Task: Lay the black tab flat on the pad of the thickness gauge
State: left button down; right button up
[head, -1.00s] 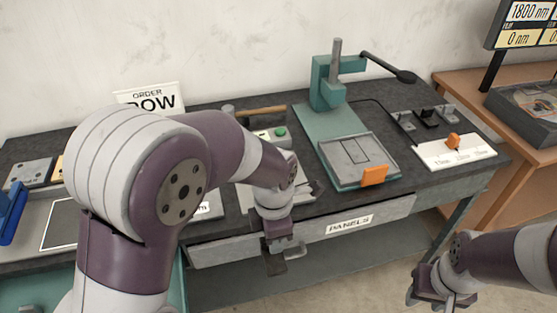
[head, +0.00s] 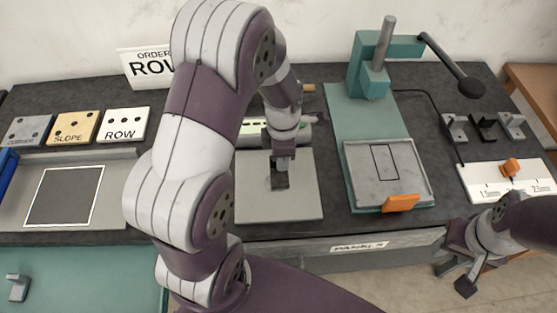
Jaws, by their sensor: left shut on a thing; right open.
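My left gripper (head: 280,174) is shut on a small dark piece, apparently the black tab (head: 280,184), largely hidden by the fingers. It is over the light grey plate (head: 300,207) in the middle of the bench. Behind this plate is a device with a pale display and a green button (head: 273,127), partly hidden by my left wrist; it may be the thickness gauge. I cannot tell whether the tab touches the plate. My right gripper (head: 463,274) is open and empty, off the bench's front edge at lower right.
A teal stand (head: 366,115) with a post and a grey plate (head: 412,187) with an orange handle is right of the plate. Further right are small holders (head: 455,127) and a white scale board (head: 490,190) with an orange knob. Label blocks (head: 125,125) stand at left.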

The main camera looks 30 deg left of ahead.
pick_arm(q)
jog(key=shift+w+a+f, duration=0.9)
jog(key=shift+f, duration=0.05)
jog(key=f, duration=0.3)
jog(key=shift+s+d+f+p, duration=0.1)
jog(key=shift+s+p, duration=0.25)
jog(key=shift+s, duration=0.05)
jog(key=shift+w+f, duration=0.2)
jog(key=shift+w, duration=0.05)
jog(key=c, duration=1)
grip_release()
jog(key=shift+s, duration=0.1)
jog(key=shift+r, duration=0.1)
